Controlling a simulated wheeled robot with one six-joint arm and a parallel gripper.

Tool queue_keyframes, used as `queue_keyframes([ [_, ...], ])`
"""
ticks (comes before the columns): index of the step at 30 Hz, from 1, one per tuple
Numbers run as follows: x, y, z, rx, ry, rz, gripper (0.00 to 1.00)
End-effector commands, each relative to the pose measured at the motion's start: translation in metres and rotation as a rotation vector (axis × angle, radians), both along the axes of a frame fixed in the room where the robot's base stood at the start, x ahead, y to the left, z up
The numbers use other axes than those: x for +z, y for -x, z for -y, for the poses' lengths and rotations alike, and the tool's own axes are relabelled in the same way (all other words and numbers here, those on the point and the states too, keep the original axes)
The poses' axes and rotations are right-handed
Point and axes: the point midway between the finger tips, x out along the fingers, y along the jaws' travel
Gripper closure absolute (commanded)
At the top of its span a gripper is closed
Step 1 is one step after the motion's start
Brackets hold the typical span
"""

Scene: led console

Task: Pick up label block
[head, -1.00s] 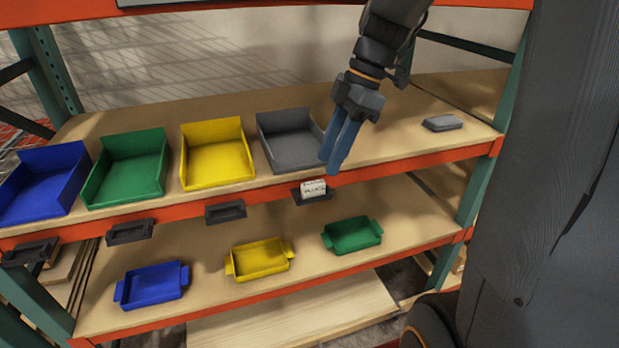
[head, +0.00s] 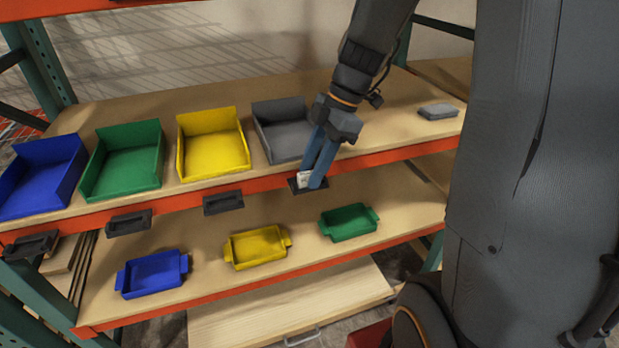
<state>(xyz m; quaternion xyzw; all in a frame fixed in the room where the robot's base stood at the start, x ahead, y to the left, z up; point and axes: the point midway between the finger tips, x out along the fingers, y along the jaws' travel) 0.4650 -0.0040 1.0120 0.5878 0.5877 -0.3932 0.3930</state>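The label block (head: 303,177) is small and white, with dark print that showed more clearly before. It sits at the black holder (head: 296,187) on the shelf's front edge, below the grey bin (head: 282,130). My gripper (head: 310,178) points down at it, with its two blue fingers at the block. The fingers hide part of the block and part of the holder. A narrow gap shows between the fingers, but I cannot tell whether they press on the block.
Blue (head: 40,178), green (head: 124,162) and yellow (head: 213,145) bins stand left of the grey bin. A flat grey object (head: 438,111) lies to the right. Small blue (head: 152,274), yellow (head: 257,248) and green (head: 348,223) trays rest on the lower shelf. Other black holders line the upper edge.

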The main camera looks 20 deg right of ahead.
Motion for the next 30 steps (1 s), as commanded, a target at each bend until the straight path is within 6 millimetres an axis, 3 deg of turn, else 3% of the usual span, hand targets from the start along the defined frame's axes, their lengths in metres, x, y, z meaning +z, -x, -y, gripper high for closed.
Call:
queue_keyframes([
  [3, 0.0, 0.0, 0.0, 0.0, 0.0, 0.0, 0.66],
  [9, 0.0, 0.0, 0.0, 0.0, 0.0, 0.0, 0.99],
  [22, 0.004, 0.0, 0.0, 0.001, 0.0, 0.001, 1.0],
  [30, 0.028, -0.001, 0.0, 0.002, 0.0, 0.004, 1.0],
])
